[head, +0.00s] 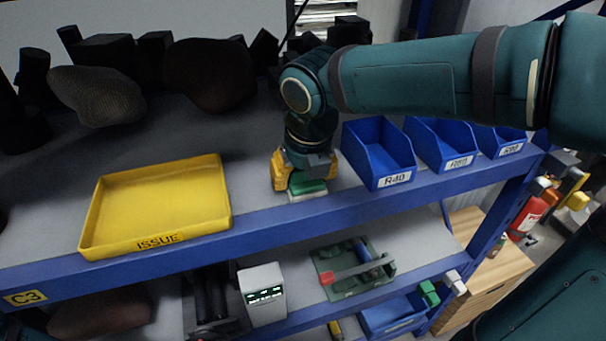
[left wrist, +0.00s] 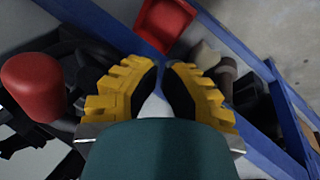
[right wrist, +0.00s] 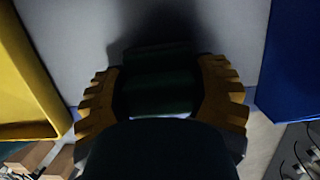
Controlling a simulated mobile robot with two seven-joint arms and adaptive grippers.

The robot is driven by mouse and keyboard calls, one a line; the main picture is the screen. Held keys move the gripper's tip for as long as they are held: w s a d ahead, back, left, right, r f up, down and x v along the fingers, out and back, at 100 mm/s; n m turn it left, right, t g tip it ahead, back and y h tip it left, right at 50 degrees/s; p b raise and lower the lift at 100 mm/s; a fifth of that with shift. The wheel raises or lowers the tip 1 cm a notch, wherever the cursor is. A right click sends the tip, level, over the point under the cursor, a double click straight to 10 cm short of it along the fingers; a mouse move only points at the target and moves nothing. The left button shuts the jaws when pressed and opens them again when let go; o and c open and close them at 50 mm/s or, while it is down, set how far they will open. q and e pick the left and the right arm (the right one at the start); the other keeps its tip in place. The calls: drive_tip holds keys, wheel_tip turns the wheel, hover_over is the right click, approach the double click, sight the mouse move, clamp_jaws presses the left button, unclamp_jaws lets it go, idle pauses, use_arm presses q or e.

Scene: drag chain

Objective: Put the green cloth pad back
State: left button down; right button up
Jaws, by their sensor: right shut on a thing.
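The green cloth pad (head: 309,187) is between the fingers of my right gripper (head: 305,180), at the front edge of the upper shelf. A pale strip shows just below the pad; I cannot tell whether it is part of it. In the right wrist view the pad (right wrist: 158,85) is dark and sits between both yellow fingers of the right gripper (right wrist: 160,95), which is shut on it. Whether the pad touches the shelf is unclear. My left gripper (left wrist: 162,75) shows only in the left wrist view, open, with nothing seen between its fingertips.
A yellow ISSUE tray (head: 155,240) lies empty to the left of the right gripper. Blue bins, R40 (head: 378,160) first, stand close on its right. Dark objects (head: 210,75) line the back. The lower shelf holds a white device (head: 263,295) and a green fixture (head: 352,268).

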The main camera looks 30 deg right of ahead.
drive_tip(key=o, duration=1.2)
drive_tip(key=v, duration=0.3)
drive_tip(key=p+v, duration=0.1)
drive_tip(key=v, duration=0.1)
drive_tip(key=shift+s+a+r+p, duration=0.1)
drive_tip(key=shift+s+r+p, duration=0.2)
drive_tip(key=s, duration=0.3)
drive_tip(key=s+a, duration=0.1)
drive_tip(key=s, duration=0.3)
drive_tip(key=s+a, duration=0.1)
drive_tip(key=s, duration=0.3)
drive_tip(key=shift+a+f, duration=0.25)
